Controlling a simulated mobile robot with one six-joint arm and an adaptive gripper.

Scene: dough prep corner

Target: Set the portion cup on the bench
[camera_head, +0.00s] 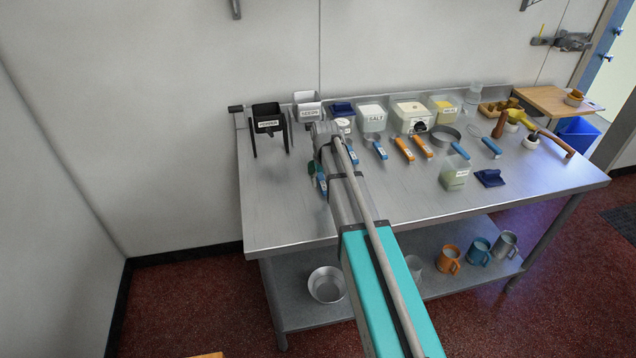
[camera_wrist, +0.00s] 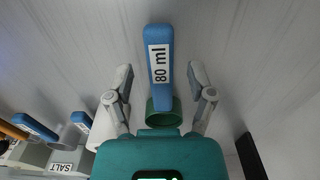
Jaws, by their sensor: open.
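The portion cup (camera_wrist: 160,70) has a blue handle with an "80 ml" label and a green bowl. In the wrist view it is in the middle, with the handle pointing away from my gripper. My gripper (camera_wrist: 160,78) is open, with one finger on each side of the cup and a visible gap to the handle on both sides. In the head view the cup's blue handle (camera_head: 322,198) shows just left of my arm, over the left part of the steel bench (camera_head: 275,215). My arm hides much of that area.
A "SALT" tub (camera_head: 372,118) and several blue- and orange-handled scoops lie to the right. The front-left bench surface is clear.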

